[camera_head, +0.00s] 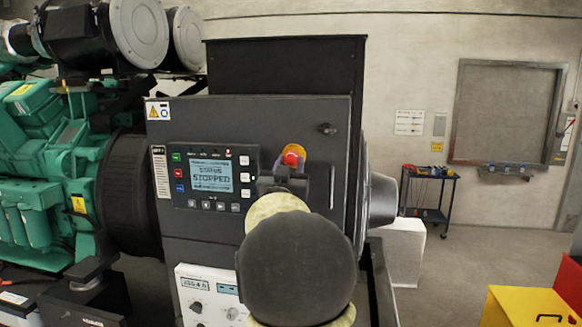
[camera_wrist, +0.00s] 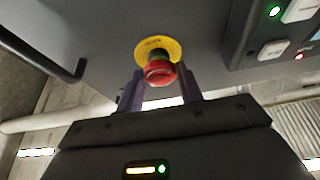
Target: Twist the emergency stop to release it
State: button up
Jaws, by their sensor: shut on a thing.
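The emergency stop is a red mushroom button (camera_head: 291,158) on a yellow round plate, on the dark grey control panel (camera_head: 275,115) right of the display. In the wrist view the red button (camera_wrist: 160,72) stands out from its yellow plate (camera_wrist: 157,49). My gripper (camera_wrist: 162,88) has one finger on each side of the red button and is shut on it. In the head view my arm covers the lower part of the button area and most of the gripper.
The display unit (camera_head: 211,176) reads STOPPED, with small buttons around it. A panel handle (camera_head: 332,187) stands close right of the button; a dark handle also shows in the wrist view (camera_wrist: 67,72). The green engine (camera_head: 40,150) is at left. Open floor lies at right.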

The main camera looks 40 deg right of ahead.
jog(key=shift+f+m, duration=0.15)
jog(key=shift+m, duration=0.15)
jog(key=m+g+h+b, duration=0.1)
jog(key=m+g+b, duration=0.1)
jog(key=m+b, duration=0.1)
jog(key=shift+w+a, duration=0.1)
jog(key=shift+a, duration=0.05)
jog(key=shift+w+r+m+g+h+b, duration=0.15)
jog(key=shift+m+g+b, duration=0.3)
jog(key=shift+m, duration=0.75)
jog(key=shift+s+m+g+h+b, duration=0.15)
jog(key=shift+m+g, duration=0.45)
jog(key=shift+m, duration=0.6)
jog(key=shift+w+r+m+g+h+b, duration=0.15)
jog(key=shift+m+g+b, duration=0.35)
jog(key=shift+m, duration=0.7)
jog(key=shift+f, duration=0.1)
jog(key=o, duration=1)
jog(key=shift+a, duration=0.15)
jog(key=b+v, duration=0.6)
jog(key=v, duration=1.1)
jog(key=shift+a+b, duration=0.2)
jog(key=shift+b, duration=0.2)
